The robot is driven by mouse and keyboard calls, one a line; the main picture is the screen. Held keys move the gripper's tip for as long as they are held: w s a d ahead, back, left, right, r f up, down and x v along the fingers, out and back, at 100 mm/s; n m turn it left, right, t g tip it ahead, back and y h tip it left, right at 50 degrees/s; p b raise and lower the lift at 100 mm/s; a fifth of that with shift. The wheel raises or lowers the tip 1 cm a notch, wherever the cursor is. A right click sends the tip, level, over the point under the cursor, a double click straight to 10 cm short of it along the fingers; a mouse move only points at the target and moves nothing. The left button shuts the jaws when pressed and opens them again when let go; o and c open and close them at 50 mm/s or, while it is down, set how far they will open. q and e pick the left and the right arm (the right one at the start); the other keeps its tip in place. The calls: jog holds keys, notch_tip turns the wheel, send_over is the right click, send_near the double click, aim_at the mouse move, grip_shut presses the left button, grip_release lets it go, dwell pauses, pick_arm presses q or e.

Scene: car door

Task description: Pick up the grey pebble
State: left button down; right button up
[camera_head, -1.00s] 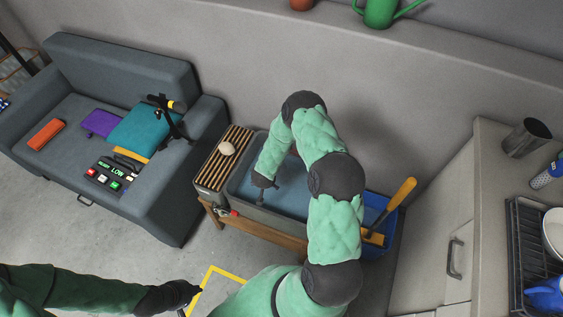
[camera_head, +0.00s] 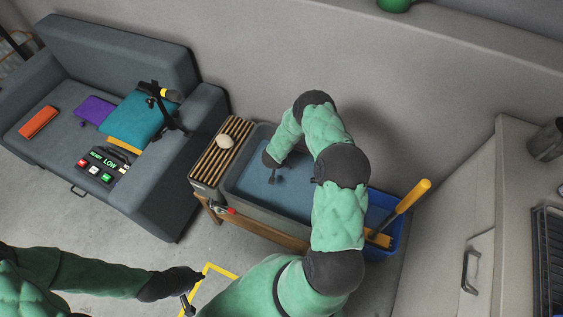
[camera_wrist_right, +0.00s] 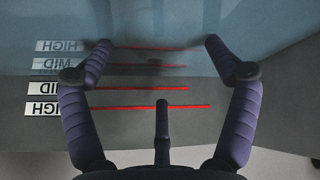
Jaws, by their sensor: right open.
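My right gripper (camera_wrist_right: 158,44) is open in the right wrist view, its two purple fingers spread wide with nothing between the tips. A pale cream stone-like lump (camera_head: 225,141) lies on the slatted rack (camera_head: 208,165). My left gripper (camera_head: 188,301) is low, near yellow floor tape; its jaws are unclear.
The tub's inner wall bears red lines and HIGH and MID labels (camera_wrist_right: 48,88), mirrored in the water. A blue bin (camera_head: 402,236) with a yellow-handled tool (camera_head: 414,196) stands right of the tub. A grey sofa (camera_head: 160,200) stands left.

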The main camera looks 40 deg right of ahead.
jog(key=b+x, duration=0.1)
jog(key=x, duration=0.2)
jog(key=b+x, duration=0.1)
jog(key=shift+a+f+b, duration=0.2)
jog(key=shift+f+b, duration=0.1)
jog(key=shift+f, duration=0.15)
jog(key=shift+d+f, duration=0.15)
jog(key=c, duration=1.5)
jog(key=shift+w, duration=0.1)
jog(key=shift+c, duration=0.9)
jog(key=shift+r, duration=0.25)
